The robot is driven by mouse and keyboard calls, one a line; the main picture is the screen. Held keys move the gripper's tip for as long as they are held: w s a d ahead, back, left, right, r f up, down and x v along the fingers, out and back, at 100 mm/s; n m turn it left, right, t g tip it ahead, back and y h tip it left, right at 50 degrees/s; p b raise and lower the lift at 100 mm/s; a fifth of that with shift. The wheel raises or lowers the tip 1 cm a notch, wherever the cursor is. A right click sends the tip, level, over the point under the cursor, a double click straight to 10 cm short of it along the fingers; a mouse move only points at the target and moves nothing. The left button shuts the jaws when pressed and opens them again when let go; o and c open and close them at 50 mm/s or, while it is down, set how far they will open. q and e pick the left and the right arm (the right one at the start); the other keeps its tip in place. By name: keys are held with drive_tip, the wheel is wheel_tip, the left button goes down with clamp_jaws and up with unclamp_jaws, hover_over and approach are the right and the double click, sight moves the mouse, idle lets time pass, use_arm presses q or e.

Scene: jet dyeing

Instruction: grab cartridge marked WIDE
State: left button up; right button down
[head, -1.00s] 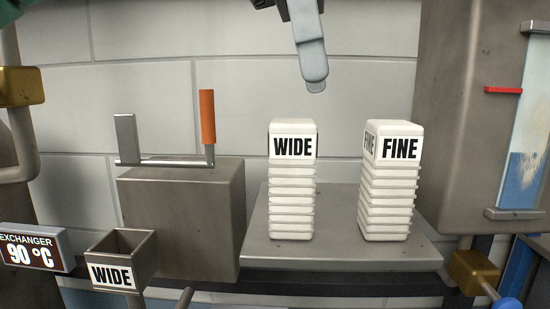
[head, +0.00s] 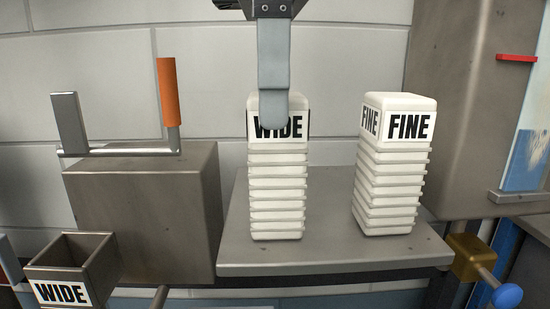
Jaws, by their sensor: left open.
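The white ribbed cartridge marked WIDE (head: 276,190) stands upright on the grey shelf (head: 330,255). A similar cartridge marked FINE (head: 395,170) stands upright to its right, with a gap between them. My left gripper (head: 273,115) comes down from the top of the view, in front of the WIDE cartridge's top and over part of its label. One finger shows; the other is hidden. The gripper is open and holds nothing. I cannot tell whether the finger touches the cartridge. My right gripper is not in view.
A grey metal block (head: 145,205) with an orange-handled lever (head: 168,95) stands left of the shelf. An open box labelled WIDE (head: 62,292) is at the lower left. A large grey tank (head: 455,120) rises at the right, near the FINE cartridge.

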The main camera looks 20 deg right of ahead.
sight(277, 142)
use_arm(q)
drive_tip(key=shift+s+f, duration=0.1)
drive_tip(key=shift+f, duration=0.05)
drive_tip(key=shift+d+f+p, duration=0.1)
drive_tip(key=shift+f+p, duration=0.25)
drive_tip(key=shift+p, duration=0.15)
wheel_tip(277, 142, down, 4)
drive_tip(key=shift+d+f+p, duration=0.1)
drive_tip(key=shift+f+p, duration=0.15)
drive_tip(key=shift+p, duration=0.85)
drive_tip(key=c, duration=1.1)
drive_tip(key=shift+r, duration=0.1)
drive_tip(key=shift+c, duration=0.2)
